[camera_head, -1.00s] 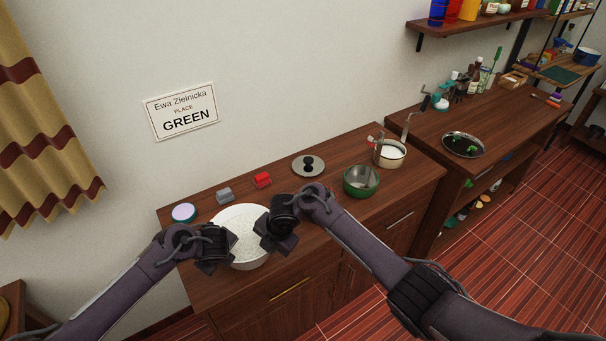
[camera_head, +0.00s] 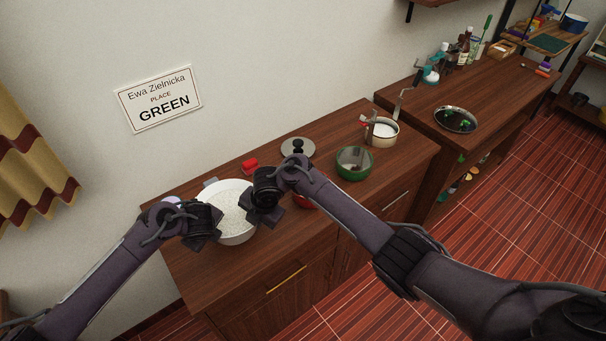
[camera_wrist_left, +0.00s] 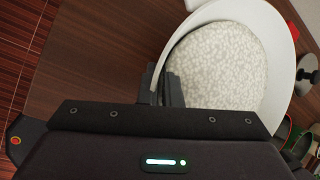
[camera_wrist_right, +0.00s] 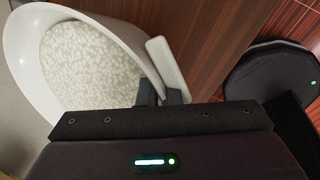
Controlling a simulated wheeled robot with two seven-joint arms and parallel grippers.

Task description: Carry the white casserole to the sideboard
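The white casserole (camera_head: 237,226), with pale speckled contents, is over the left part of a wooden cabinet (camera_head: 215,284). It also shows in the left wrist view (camera_wrist_left: 277,30) and the right wrist view (camera_wrist_right: 22,60). My left gripper (camera_wrist_left: 165,88) is closed across its wall at the left side. My right gripper (camera_wrist_right: 161,95) is closed across the wall at the right side, at the end of a white handle (camera_wrist_right: 167,68). The grippers hide parts of its rim in the head view. I cannot tell whether its base touches the cabinet top.
Behind the casserole are a red block (camera_head: 250,165), a grey block (camera_head: 210,182) and a dark-knobbed lid (camera_head: 297,150). A green pot (camera_head: 355,165) and a cream pot (camera_head: 382,133) stand to the right. A second wooden unit (camera_head: 490,95) holds a dark round pan (camera_head: 455,120) and bottles.

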